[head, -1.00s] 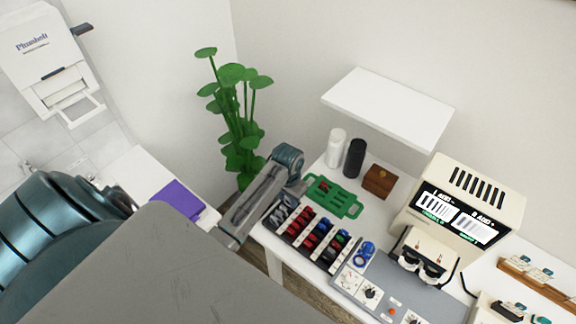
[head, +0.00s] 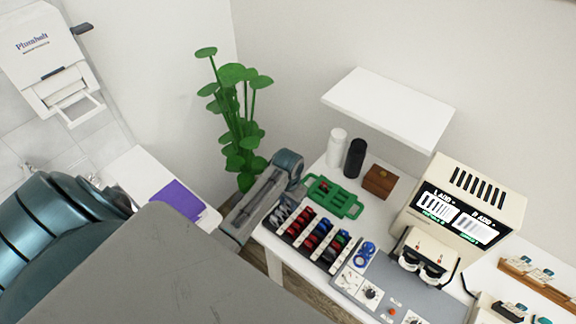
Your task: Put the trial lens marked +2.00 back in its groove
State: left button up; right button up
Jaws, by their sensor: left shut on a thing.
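The trial lens case (head: 325,266) is a dark tray with white dividers on the table, holding rows of red, blue, dark and pale-rimmed lenses. My left arm comes in from the left, and its gripper (head: 298,190) is at the case's far left end, beside the green tray. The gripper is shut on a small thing. The fingertips and the held lens are mostly hidden by my wrist, and no +2.00 mark is readable. I cannot tell which groove is empty. My right gripper is out of view.
The green tray (head: 346,208) has a small red thing in it. A white bottle (head: 335,148), black cylinder (head: 354,158) and wooden box (head: 379,181) stand behind. A blue ring-shaped thing (head: 364,253) and a cream lens meter (head: 470,190) are to the right. A white shelf (head: 388,108) overhangs.

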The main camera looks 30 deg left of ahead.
pick_arm(q)
jog(key=shift+f, duration=0.45)
jog(key=shift+f, duration=0.1)
jog(key=o, duration=1)
notch_tip(320, 180, up, 10)
jog(key=b, duration=0.3)
jog(key=shift+r, duration=0.45)
